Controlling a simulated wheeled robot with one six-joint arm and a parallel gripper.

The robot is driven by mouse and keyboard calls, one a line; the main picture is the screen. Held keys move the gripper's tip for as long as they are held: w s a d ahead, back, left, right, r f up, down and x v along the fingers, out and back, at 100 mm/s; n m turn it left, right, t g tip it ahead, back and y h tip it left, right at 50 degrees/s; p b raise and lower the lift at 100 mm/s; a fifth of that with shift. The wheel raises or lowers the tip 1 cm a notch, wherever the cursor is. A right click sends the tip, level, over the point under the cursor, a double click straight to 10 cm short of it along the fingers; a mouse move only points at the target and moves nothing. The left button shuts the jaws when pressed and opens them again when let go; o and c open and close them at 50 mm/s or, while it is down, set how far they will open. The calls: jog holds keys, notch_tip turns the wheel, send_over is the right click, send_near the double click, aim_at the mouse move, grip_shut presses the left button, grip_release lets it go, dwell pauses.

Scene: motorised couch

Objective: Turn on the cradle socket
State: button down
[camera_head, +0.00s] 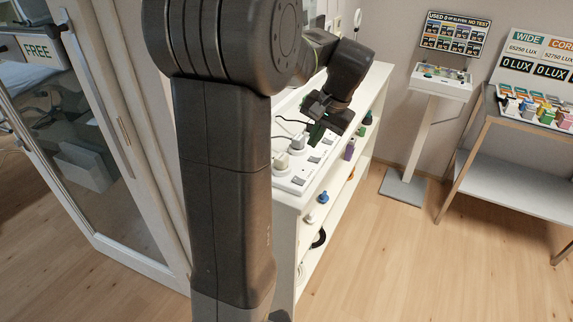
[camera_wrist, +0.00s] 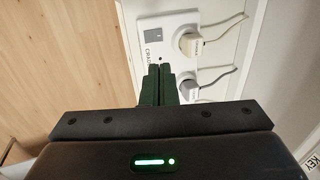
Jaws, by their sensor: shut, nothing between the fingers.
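The white power strip (camera_head: 301,178) lies on top of the white shelf unit, with sockets and grey rocker switches. In the wrist view, the strip (camera_wrist: 150,22) has a partly hidden label beginning "CRAD" (camera_wrist: 147,50) beside a grey rocker switch (camera_wrist: 152,37). A white plug (camera_wrist: 190,43) sits in the socket beside that switch. My gripper (camera_head: 314,133) is over the strip, fingers pointing down. Its dark green fingers (camera_wrist: 159,70) are together, empty, and cover part of the strip near the label. I cannot tell whether they touch it, or which way the switch is set.
A second plug (camera_wrist: 188,90) with a cable is farther along the strip. The shelf unit (camera_head: 287,225) holds small items on lower shelves. A glass door (camera_head: 100,150) stands at left. A pedestal panel (camera_head: 441,82) and a lux table (camera_head: 520,190) are at right. Floor between is clear.

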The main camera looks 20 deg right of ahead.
aim_at(295, 178)
jog(key=shift+d+r, duration=0.1)
jog(key=shift+d, duration=0.05)
jog(key=p+x, duration=0.1)
jog(key=x, duration=1.3)
jog(key=shift+p, duration=0.3)
